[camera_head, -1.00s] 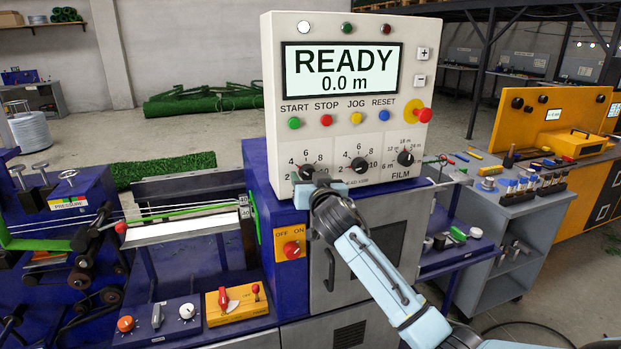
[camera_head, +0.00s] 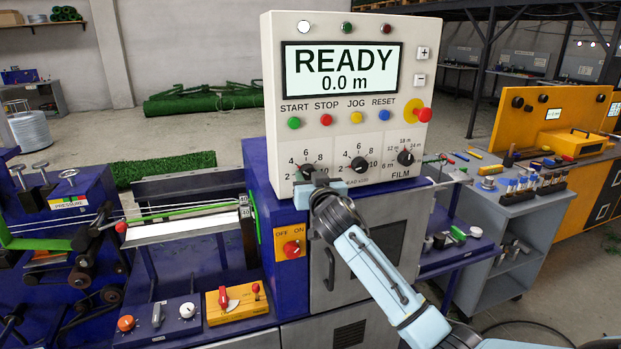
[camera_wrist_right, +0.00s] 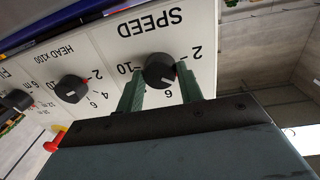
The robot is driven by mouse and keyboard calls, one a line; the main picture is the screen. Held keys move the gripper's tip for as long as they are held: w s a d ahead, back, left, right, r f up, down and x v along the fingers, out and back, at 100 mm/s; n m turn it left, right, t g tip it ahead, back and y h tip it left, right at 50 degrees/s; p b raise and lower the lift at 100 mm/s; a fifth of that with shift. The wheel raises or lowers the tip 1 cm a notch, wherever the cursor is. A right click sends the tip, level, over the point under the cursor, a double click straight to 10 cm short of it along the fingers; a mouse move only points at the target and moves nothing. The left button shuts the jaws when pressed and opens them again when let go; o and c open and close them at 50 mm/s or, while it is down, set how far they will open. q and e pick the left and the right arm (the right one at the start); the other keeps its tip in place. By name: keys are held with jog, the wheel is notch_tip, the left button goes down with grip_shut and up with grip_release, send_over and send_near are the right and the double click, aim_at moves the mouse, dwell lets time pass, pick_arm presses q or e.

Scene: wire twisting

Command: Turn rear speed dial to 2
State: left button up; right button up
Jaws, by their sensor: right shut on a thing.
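The speed dial (camera_wrist_right: 158,72) is a black round knob on the white control panel, under an upside-down SPEED label in the right wrist view. My left gripper is not in view.
The HEAD dial (camera_head: 360,165) and the FILM dial (camera_head: 405,157) sit close to the right. Coloured buttons and a yellow-ringed red knob (camera_head: 424,115) are above. The display (camera_head: 341,71) reads READY, 0.0 m. An OFF/ON switch (camera_head: 291,248) is below.

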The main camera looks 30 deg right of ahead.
jog(key=n+p, duration=0.1)
jog(key=n, duration=0.3)
jog(key=shift+n, duration=0.3)
jog(key=shift+d+n+t+p, duration=0.1)
jog(key=shift+n+t+p, duration=0.4)
jog(key=shift+n, duration=1.9)
jog(key=o, duration=1)
jog(key=shift+s+f, duration=0.1)
jog(key=v, duration=0.8)
jog(key=b+v, duration=0.1)
jog(key=v, duration=0.4)
jog(key=shift+s+r, duration=0.15)
jog(key=shift+r, duration=0.15)
